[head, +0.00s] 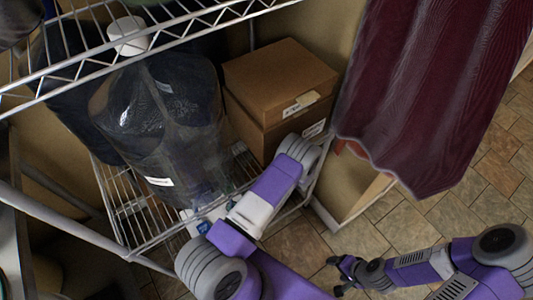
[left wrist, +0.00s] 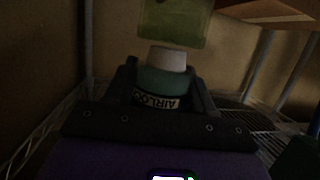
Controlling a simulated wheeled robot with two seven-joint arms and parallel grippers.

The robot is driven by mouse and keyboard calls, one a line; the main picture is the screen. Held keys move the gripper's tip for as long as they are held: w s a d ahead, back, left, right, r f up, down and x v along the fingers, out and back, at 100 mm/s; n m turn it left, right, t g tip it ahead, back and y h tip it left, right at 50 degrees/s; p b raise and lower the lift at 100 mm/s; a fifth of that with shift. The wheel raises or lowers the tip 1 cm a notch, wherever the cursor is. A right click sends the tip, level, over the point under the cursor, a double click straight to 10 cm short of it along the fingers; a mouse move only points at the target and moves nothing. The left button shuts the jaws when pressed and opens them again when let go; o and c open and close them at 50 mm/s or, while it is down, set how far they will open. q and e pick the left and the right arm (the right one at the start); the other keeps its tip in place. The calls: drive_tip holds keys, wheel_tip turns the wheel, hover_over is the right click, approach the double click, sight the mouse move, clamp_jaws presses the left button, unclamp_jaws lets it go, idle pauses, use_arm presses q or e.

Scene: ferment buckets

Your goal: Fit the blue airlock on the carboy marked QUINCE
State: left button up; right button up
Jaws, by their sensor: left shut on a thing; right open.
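My left gripper (left wrist: 165,85) is shut on the airlock (left wrist: 160,82), a teal piece with a dark band lettered "AIRLOC…", upside down in the left wrist view. A white collar sits at its top edge, and a yellow-green translucent block (left wrist: 176,22) shows beyond it. The left fingers and airlock are hidden in the head view. A large dark see-through carboy (head: 165,125) with a white top (head: 128,35) stands on the wire rack; its small white label (head: 159,181) is too small to read. My right gripper (head: 347,272) is open and empty, low over the floor.
An upper wire shelf (head: 150,45) crosses above the carboy. Cardboard boxes (head: 280,80) are stacked right of it. Another dark vessel (head: 65,75) stands behind left. A maroon curtain (head: 430,90) hangs at right. The tiled floor (head: 450,215) is open around my right arm.

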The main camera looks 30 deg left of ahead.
use_arm(q)
drive_tip(key=shift+f, duration=0.9)
idle(1.6)
drive_tip(key=o, duration=1.1)
drive_tip(key=p+v, duration=0.2)
drive_tip(key=v, duration=0.4)
drive_tip(key=shift+d+r, duration=0.15)
drive_tip(key=shift+d, duration=0.05)
drive_tip(key=shift+s+d+r, duration=0.1)
drive_tip(key=shift+s+d, duration=0.1)
drive_tip(key=shift+d, duration=0.3)
